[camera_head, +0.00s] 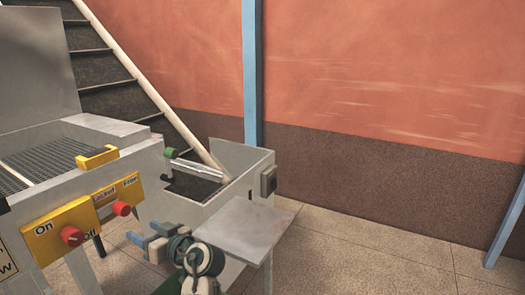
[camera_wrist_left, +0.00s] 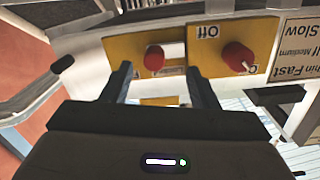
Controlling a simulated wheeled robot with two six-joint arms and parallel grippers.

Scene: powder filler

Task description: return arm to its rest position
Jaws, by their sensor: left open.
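My left gripper (camera_head: 146,238) is open and empty in the head view, low and right of the machine's yellow switch panels. In the left wrist view its two dark fingers (camera_wrist_left: 160,84) stand apart, pointing at the panels, with nothing between them held. The powder machine (camera_head: 110,165) is pale metal. Its near yellow panel (camera_head: 45,240) has a red knob (camera_head: 72,236) with On and Off labels. A farther yellow panel has a second red knob (camera_head: 122,208). Both knobs also show in the left wrist view, one at the left (camera_wrist_left: 154,58) and one at the right (camera_wrist_left: 238,55). My right gripper is not visible.
A metal bin section (camera_head: 240,160) and a flat grey plate (camera_head: 250,232) stand right beside my left arm. A yellow handle (camera_head: 97,158) sits on the machine's top. Stairs (camera_head: 100,65) rise behind. The tiled floor (camera_head: 350,255) at right is clear.

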